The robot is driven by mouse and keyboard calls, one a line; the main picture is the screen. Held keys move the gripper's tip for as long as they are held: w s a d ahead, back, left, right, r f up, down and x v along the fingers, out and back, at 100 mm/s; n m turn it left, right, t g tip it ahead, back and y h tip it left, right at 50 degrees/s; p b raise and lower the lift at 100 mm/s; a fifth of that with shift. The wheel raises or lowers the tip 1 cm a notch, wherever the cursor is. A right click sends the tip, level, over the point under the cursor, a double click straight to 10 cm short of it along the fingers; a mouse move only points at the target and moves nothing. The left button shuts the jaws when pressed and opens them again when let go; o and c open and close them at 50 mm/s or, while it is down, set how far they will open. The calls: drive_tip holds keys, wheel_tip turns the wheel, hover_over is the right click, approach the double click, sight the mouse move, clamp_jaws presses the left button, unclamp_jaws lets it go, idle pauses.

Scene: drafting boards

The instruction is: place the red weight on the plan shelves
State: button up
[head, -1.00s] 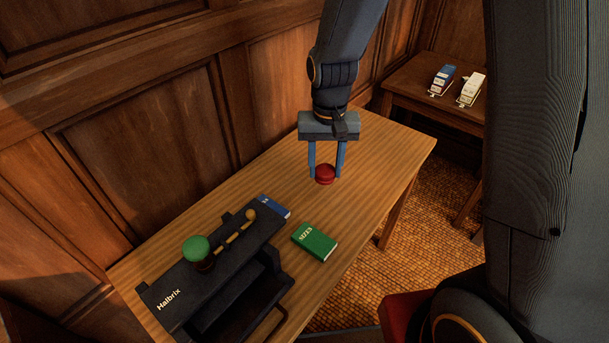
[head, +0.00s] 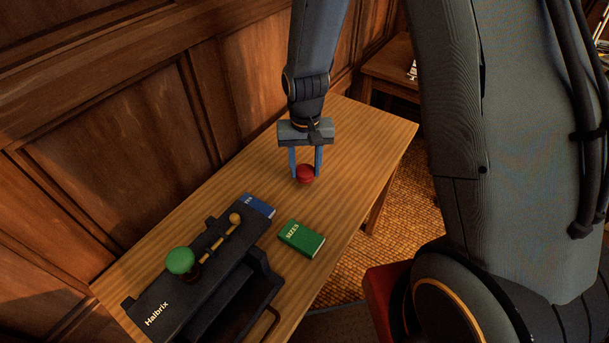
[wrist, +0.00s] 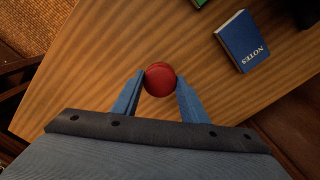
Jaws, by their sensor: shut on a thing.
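The red weight (head: 306,174) is a small round red piece over the wooden table. My gripper (head: 305,172) points down with its two blue fingers shut on it. In the wrist view the red weight (wrist: 160,79) sits between the two fingertips (wrist: 160,88), touching both. I cannot tell whether it rests on the table or is just above it. I cannot make out the plan shelves for sure in these views.
The table's far end (head: 360,135) is clear. Wood panelling borders the left.

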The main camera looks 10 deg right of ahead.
sight(305, 170)
drive_tip(key=shift+f+p, duration=0.4)
drive_tip(key=shift+f, duration=1.5)
drive_tip(key=shift+f, duration=0.15)
drive_tip(key=o, duration=1.5)
drive_tip(key=shift+c, duration=0.2)
